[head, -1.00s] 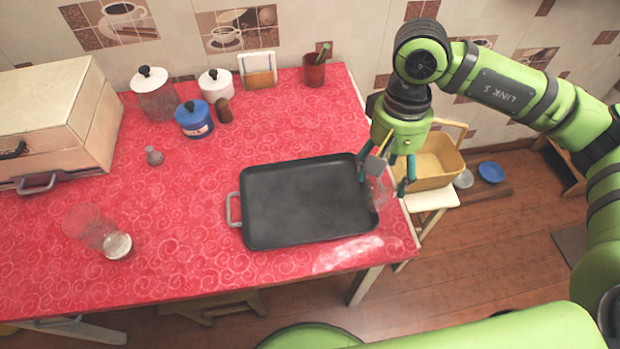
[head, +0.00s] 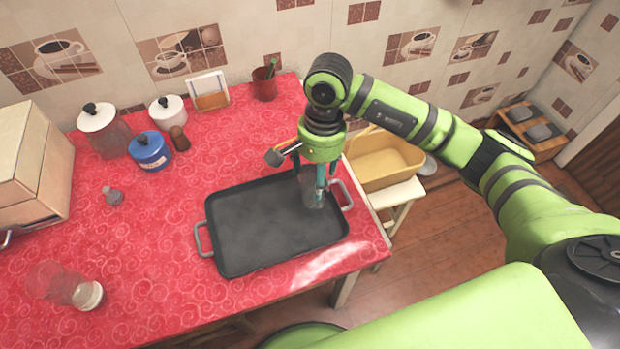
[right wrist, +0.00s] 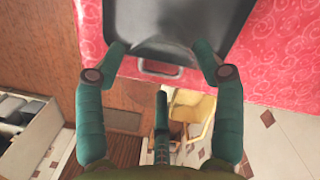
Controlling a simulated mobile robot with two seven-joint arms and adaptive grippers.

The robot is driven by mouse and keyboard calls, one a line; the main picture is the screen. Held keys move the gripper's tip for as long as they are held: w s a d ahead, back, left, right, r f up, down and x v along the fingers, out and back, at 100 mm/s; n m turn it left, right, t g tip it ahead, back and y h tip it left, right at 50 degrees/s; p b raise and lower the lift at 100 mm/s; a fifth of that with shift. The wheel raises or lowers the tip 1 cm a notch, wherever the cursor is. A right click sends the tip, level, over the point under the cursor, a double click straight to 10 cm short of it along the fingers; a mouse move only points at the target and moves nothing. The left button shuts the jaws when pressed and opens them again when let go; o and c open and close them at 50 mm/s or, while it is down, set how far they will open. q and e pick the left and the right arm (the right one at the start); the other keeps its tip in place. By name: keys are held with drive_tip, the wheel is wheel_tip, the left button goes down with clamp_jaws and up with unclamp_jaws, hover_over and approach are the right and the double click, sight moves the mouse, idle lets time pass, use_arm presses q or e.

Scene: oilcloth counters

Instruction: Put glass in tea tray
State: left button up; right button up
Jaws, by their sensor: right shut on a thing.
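The tea tray (head: 270,235) is a dark rectangular tray with grey handles, lying flat on the red counter. My right gripper (head: 318,188) points down over the tray's right part and is shut on a clear glass (head: 313,198). The glass is see-through and partly hidden by the fingers; I cannot tell whether its base touches the tray. In the right wrist view the gripper (right wrist: 160,52) has its two teal fingers apart around the barely visible glass, with the tray (right wrist: 165,18) beyond. My left gripper is not in view.
Lidded jars, a blue pot (head: 150,152), a brown shaker (head: 180,138), a napkin holder (head: 209,93) and a red cup (head: 264,85) stand at the back. A clear jar (head: 62,286) is at front left. A yellow basket (head: 385,160) sits right of the counter.

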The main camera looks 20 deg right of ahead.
sight(312, 184)
drive_tip(key=shift+w+a+f, duration=0.35)
drive_tip(key=shift+w+f, duration=0.05)
drive_tip(key=shift+w, duration=0.05)
wheel_tip(312, 184, down, 3)
drive_tip(key=shift+f+p, duration=0.15)
drive_tip(key=shift+p, duration=0.6)
drive_tip(key=shift+f, duration=0.25)
drive_tip(key=shift+f, duration=0.2)
drive_tip(key=o, duration=1.7)
drive_tip(key=shift+r, duration=0.15)
